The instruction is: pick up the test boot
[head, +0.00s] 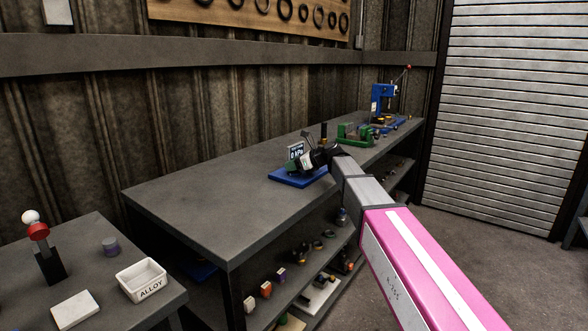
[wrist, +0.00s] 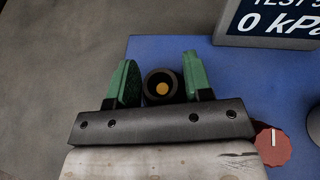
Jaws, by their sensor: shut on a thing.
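The test boot (wrist: 150,78), a dark round ring-like piece with an orange centre, sits between my gripper's two green fingers in the wrist view. My gripper (wrist: 160,66) is shut on it, one finger on each side. Below them is the blue base (wrist: 225,75) of a test stand. In the head view my gripper (head: 305,162) is over this blue base (head: 288,178) on the long grey bench. The boot cannot be made out there, behind the gripper. I cannot tell whether the boot touches the base.
The stand's display (wrist: 265,20) reads 0 kPa, with a red knob (wrist: 272,143) close to my gripper's right. A green fixture (head: 354,134) and a blue press (head: 383,103) stand farther along the bench (head: 200,195). Its left part is clear. An ALLOY tray (head: 142,280) is on the near-left table.

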